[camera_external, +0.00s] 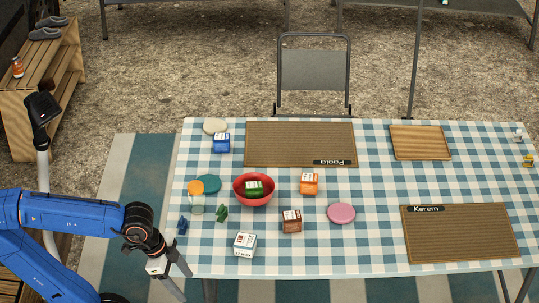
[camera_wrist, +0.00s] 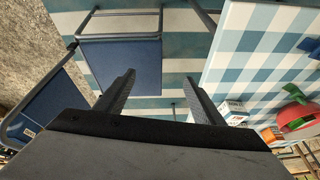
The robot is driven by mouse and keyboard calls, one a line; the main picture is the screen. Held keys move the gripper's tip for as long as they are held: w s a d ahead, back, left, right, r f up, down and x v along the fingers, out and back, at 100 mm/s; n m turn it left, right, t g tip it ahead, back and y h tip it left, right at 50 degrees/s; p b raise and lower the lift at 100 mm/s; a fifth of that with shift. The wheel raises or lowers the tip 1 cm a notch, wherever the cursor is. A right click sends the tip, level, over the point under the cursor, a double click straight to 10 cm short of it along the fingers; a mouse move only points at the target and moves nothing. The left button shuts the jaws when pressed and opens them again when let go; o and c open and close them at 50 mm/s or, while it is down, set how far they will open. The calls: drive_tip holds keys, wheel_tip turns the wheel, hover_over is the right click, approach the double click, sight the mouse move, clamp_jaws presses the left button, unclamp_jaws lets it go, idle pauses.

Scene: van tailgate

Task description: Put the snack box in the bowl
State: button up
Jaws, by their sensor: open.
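The red bowl (camera_external: 253,202) stands on the checked table, left of its middle. A small green box (camera_external: 254,187) sits inside it. Several similar small boxes stand around it: an orange box (camera_external: 309,184), a brown box (camera_external: 291,222), a white box (camera_external: 245,246) and a blue box (camera_external: 221,142). I cannot read which is the snack box. My gripper (camera_external: 181,281) is open and empty at the table's near left corner, apart from all boxes. In the wrist view its fingers (camera_wrist: 162,88) are spread, with the red bowl (camera_wrist: 298,120) and white box (camera_wrist: 232,112) at right.
Woven placemats (camera_external: 300,140) and a wooden board (camera_external: 420,142) lie farther off. A chair (camera_external: 313,72) stands behind the table. The table's right middle is clear.

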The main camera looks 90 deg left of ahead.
drive_tip(key=shift+n, duration=0.9)
drive_tip(key=s+f, duration=0.1)
drive_tip(key=s+d+f, duration=0.1)
drive_tip(key=s+f, duration=0.1)
drive_tip(key=shift+d+f, duration=0.25)
drive_tip(key=shift+d, duration=0.15)
